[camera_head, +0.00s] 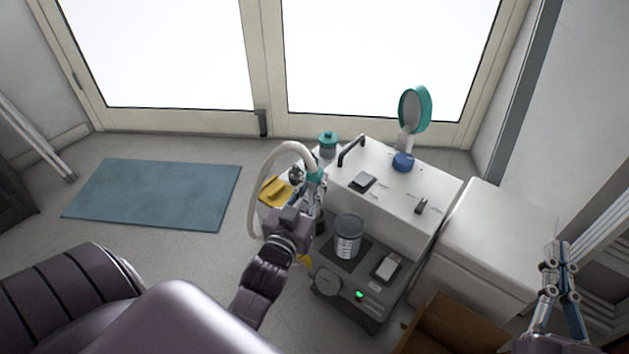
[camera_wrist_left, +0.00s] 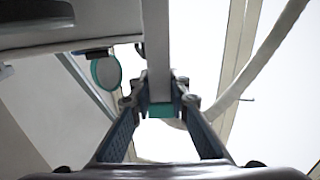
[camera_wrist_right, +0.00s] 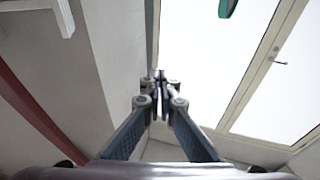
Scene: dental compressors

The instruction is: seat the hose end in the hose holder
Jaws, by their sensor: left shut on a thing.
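My left gripper (camera_head: 312,187) is shut on the teal end of a pale hose (camera_head: 253,195), beside the left end of the white cabinet. The hose loops up and left from the grip, then down towards the floor. In the left wrist view the teal hose end (camera_wrist_left: 160,109) sits between the fingertips (camera_wrist_left: 160,100), with the pale tube running up from it. I cannot pick out the hose holder with certainty; the arm and hose cover part of the cabinet's left side. My right gripper (camera_head: 556,250) is empty at the far right, its fingertips together in the right wrist view (camera_wrist_right: 161,88).
A grey unit with a clear canister (camera_head: 347,238) stands in front. A white box (camera_head: 500,240) is to the right. A blue mat (camera_head: 155,193) lies left.

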